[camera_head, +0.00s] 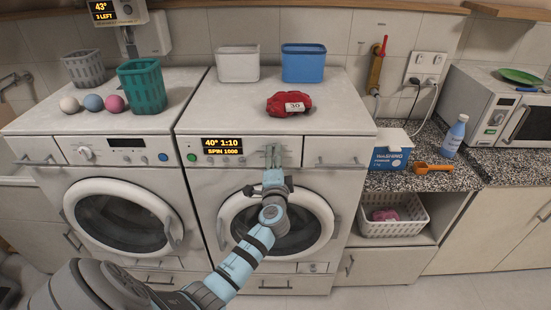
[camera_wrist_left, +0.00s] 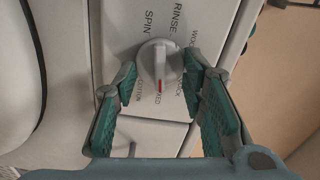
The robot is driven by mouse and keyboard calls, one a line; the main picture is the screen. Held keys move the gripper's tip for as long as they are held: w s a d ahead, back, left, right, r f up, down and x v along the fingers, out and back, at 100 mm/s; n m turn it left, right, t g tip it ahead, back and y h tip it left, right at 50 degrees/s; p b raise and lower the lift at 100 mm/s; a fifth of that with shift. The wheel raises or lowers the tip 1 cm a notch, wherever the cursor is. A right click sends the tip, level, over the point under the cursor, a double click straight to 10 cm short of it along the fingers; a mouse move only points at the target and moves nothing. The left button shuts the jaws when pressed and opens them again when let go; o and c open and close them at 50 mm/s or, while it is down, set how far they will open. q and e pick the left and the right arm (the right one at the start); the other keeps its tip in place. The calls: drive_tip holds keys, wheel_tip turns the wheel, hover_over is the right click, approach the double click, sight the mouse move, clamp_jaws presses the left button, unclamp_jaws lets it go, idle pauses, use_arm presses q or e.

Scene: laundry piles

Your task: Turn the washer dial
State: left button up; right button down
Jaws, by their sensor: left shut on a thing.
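The right washer (camera_head: 188,180) has a lit display (camera_head: 222,146) reading 40°, 1:10 and SPIN 1000. My left gripper (camera_head: 273,153) is at its control panel, just right of the display, and hides the dial in the head view. In the left wrist view, the round grey dial (camera_wrist_left: 158,64) sits between the fingertips of my left gripper (camera_wrist_left: 160,75), which is shut on it. The dial's red mark points down in the picture, toward the label ending in "IXED". SPIN and RINSE labels lie above it. My right gripper is not in view.
A second washer (camera_head: 45,180) stands at the left. A detergent box (camera_head: 391,152) and orange scoop (camera_head: 434,168) are on the counter at right.

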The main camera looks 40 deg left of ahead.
use_arm(q)
drive_tip(key=shift+f+m+p, duration=0.15)
drive_tip(key=shift+m+p, duration=0.35)
drive_tip(key=shift+m, duration=1.5)
drive_tip(key=shift+f+m+p, duration=0.1)
drive_tip(key=shift+m+p, duration=0.35)
drive_tip(key=shift+m, duration=1.55)
drive_tip(key=o, duration=1.1)
drive_tip(key=v, duration=1.2)
